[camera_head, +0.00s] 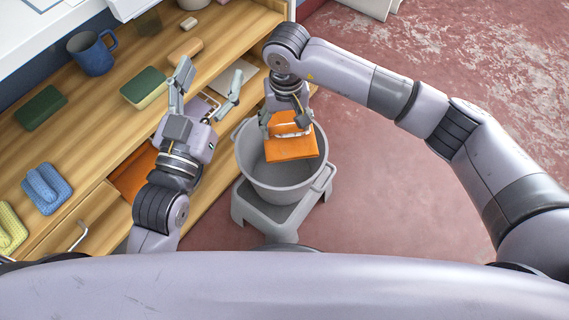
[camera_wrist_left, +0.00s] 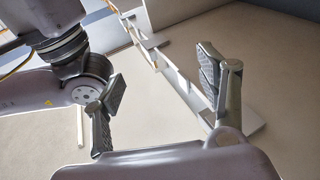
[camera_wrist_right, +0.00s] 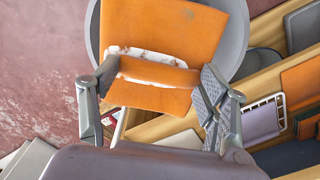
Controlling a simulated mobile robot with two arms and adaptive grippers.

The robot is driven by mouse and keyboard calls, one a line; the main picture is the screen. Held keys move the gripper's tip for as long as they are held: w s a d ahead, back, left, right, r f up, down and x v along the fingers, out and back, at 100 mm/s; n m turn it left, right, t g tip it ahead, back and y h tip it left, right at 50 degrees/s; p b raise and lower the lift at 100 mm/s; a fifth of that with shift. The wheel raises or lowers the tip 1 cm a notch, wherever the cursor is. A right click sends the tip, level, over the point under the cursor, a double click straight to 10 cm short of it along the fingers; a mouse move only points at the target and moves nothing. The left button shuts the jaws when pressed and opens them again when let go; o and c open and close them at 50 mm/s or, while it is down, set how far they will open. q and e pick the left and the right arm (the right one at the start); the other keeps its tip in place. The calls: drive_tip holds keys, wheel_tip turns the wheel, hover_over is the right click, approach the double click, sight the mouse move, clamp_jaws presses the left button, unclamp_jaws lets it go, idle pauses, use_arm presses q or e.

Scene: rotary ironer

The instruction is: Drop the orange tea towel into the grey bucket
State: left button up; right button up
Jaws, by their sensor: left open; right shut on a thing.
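The orange tea towel (camera_head: 290,146) hangs from my right gripper (camera_head: 287,122), which is shut on it over the grey bucket (camera_head: 252,181). In the right wrist view the towel (camera_wrist_right: 160,40) shows between the fingers of my right gripper (camera_wrist_right: 152,92), with a white patterned strip near the grip. The bucket's rim (camera_wrist_right: 238,40) is behind it. In the head view the towel covers part of the bucket's opening. My left gripper (camera_head: 208,92) is open and empty, left of the bucket and over the wooden shelf; its spread fingers also show in the left wrist view (camera_wrist_left: 160,90).
The bucket stands on a grey stool (camera_head: 248,210) on the red floor. The wooden shelves (camera_head: 85,140) at the left hold a blue mug (camera_head: 92,54), a green-topped sponge (camera_head: 144,88), a dark green block (camera_head: 40,108) and folded cloths (camera_head: 46,188). The floor at right is clear.

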use_arm(q)
drive_tip(key=s+r+t+h+b, duration=0.2)
drive_tip(key=s+r+t, duration=0.3)
drive_tip(key=r, duration=0.4)
drive_tip(key=shift+r+t+h, duration=0.15)
drive_tip(key=shift+t+h, duration=0.15)
drive_tip(key=shift+t, duration=0.5)
use_arm(e)
drive_tip(key=shift+f, duration=2.7)
use_arm(q)
drive_tip(key=shift+s, duration=0.1)
use_arm(e)
drive_tip(key=o, duration=1.2)
wheel_tip(320, 180, up, 12)
drive_tip(key=shift+s, duration=0.1)
